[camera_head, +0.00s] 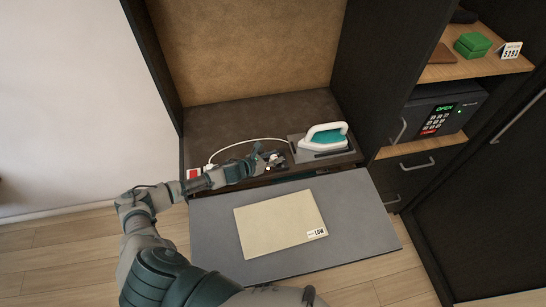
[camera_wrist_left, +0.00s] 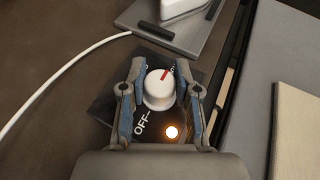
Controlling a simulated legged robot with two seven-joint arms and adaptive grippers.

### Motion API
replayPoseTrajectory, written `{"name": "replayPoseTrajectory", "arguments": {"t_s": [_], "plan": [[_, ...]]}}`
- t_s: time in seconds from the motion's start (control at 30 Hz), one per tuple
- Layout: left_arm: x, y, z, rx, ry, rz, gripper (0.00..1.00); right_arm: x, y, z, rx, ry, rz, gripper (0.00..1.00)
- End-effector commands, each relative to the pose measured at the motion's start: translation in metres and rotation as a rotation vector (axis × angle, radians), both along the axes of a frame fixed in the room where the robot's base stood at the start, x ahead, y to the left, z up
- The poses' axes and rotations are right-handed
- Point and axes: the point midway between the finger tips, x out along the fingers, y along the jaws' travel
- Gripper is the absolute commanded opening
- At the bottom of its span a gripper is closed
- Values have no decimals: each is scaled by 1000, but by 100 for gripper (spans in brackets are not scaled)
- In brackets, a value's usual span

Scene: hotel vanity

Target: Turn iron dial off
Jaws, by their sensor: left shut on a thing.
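The white iron dial (camera_wrist_left: 159,90) sits on a dark control plate (camera_wrist_left: 105,103) in the left wrist view. Its red mark points up and right, toward a partly hidden label; "OFF" is printed at the lower left. An orange light (camera_wrist_left: 171,132) glows on the plate. My left gripper (camera_wrist_left: 160,68) is shut on the dial, with one finger on each side. In the head view my left gripper (camera_head: 268,159) is at the dark shelf, left of the iron, and mostly hides the dial. The white and teal iron (camera_head: 325,136) stands on a grey plate. My right gripper is not in view.
A white cord (camera_head: 232,146) curves behind my left gripper. A grey board (camera_head: 362,220) with a beige folder (camera_head: 270,224) lies in front of the shelf. A safe (camera_head: 447,112) and drawers are at the right.

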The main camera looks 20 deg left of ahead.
Motion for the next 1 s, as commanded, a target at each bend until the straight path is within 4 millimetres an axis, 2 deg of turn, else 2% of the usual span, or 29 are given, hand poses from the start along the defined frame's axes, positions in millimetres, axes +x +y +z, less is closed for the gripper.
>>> {"name": "replayPoseTrajectory", "arguments": {"t_s": [0.1, 0.2, 0.6, 0.77, 1.0], "plan": [[0, 2, -1, 6, 3, 6, 0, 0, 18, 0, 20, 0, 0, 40], [0, 2, -1, 11, 4, 7, 0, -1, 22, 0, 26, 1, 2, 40], [0, 4, -2, 7, 3, 7, 0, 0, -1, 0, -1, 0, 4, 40], [0, 5, -2, 8, 4, 8, 0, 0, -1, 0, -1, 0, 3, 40], [0, 6, -2, 11, 5, 10, 0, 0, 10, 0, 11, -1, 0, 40]]}}
